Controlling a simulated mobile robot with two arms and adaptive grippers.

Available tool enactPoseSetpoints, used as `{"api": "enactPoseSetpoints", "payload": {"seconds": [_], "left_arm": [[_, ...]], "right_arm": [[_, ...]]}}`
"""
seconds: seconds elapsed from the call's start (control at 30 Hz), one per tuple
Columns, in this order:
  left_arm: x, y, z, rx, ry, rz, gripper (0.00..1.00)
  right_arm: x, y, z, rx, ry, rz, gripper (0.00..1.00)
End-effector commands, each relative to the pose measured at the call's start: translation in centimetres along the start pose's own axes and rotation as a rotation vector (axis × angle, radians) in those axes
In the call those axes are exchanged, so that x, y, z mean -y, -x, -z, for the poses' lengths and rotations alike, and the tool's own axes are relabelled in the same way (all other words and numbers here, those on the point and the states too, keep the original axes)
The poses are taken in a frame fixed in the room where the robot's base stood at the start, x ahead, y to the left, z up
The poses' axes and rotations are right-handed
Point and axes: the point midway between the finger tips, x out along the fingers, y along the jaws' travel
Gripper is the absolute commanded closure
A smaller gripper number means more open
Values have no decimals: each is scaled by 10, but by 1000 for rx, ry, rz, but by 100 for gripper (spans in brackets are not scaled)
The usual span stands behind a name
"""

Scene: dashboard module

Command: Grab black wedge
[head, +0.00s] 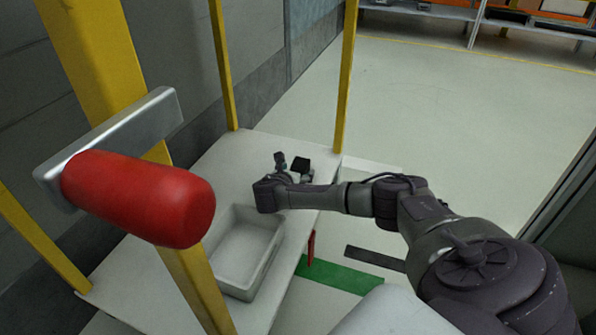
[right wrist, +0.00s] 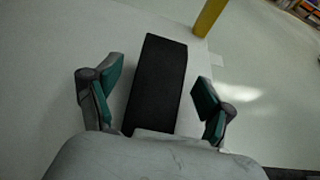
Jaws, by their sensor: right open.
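The black wedge (right wrist: 158,85) lies on the white table in the right wrist view, between the two open fingers of my right gripper (right wrist: 156,98). Clear gaps show on both sides, so the fingers do not touch it. The near end of the wedge is hidden by the gripper body. In the head view the wedge (head: 301,165) is a small dark block just beyond my right gripper (head: 292,168). My left gripper is in neither view.
The white table (head: 215,180) has yellow posts (head: 346,80) at its corners. An empty grey tray (head: 276,236) sits on it, nearer than the wedge. A red handle (head: 140,197) on a metal bracket fills the left foreground. Open floor lies to the right.

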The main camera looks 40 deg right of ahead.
Motion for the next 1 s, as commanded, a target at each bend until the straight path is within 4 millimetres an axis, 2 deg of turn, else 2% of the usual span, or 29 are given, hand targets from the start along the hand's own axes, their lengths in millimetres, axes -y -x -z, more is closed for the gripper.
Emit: {"api": "enactPoseSetpoints", "payload": {"seconds": [0.13, 0.17, 0.6, 1.0], "left_arm": [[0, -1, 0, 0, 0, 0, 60], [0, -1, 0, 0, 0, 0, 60], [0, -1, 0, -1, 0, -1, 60], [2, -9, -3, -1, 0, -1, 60]], "right_arm": [[0, 0, -1, 0, 0, 0, 19], [0, 0, -1, 0, 0, 0, 22], [0, 0, 0, 0, 0, 0, 94], [0, 4, -9, 1, -1, 0, 94]]}}
